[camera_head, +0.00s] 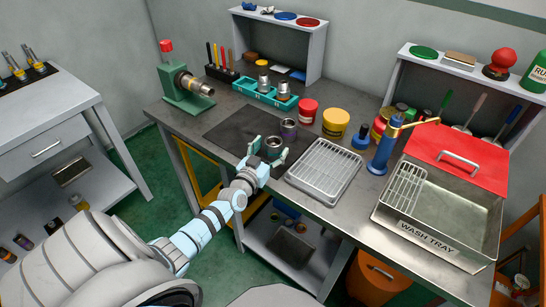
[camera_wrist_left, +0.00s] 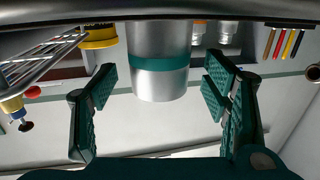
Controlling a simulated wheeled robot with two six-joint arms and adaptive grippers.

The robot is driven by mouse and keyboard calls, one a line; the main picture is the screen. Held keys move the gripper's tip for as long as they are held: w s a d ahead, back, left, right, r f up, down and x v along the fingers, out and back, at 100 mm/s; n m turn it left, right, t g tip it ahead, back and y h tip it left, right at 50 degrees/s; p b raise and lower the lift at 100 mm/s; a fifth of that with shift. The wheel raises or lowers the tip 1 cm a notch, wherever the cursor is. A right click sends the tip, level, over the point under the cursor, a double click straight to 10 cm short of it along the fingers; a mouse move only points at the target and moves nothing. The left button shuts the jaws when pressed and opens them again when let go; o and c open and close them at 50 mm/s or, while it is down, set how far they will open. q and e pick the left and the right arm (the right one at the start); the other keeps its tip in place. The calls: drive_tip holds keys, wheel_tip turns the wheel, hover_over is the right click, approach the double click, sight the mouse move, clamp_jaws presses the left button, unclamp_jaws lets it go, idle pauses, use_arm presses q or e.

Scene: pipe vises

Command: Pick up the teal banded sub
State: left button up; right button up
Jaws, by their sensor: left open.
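The teal banded sub (camera_wrist_left: 157,45) is a silver metal cylinder with a teal band. It hangs from the top of the left wrist view, between the two fingers. In the head view it appears as a metal ring-topped piece (camera_head: 272,143) near the front edge of the bench, partly hidden by the fingers. My left gripper (camera_head: 269,151) is at it, with a finger on either side. In the left wrist view my left gripper (camera_wrist_left: 159,88) is open, with clear gaps between both fingers and the sub. My right gripper is not in view.
A purple-banded sub (camera_head: 289,129) stands just behind. A wire rack (camera_head: 323,170) lies close on the right. Red (camera_head: 308,110) and yellow (camera_head: 336,122) jars stand behind. A dark mat (camera_head: 240,129) lies left, with a green vise (camera_head: 183,95) holding a pipe beyond it.

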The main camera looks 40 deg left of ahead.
use_arm(q)
drive_tip(key=shift+w+a, duration=0.1)
drive_tip(key=shift+w, duration=0.45)
drive_tip(key=shift+s, duration=0.1)
drive_tip(key=c, duration=1.5)
drive_tip(key=shift+r, duration=0.15)
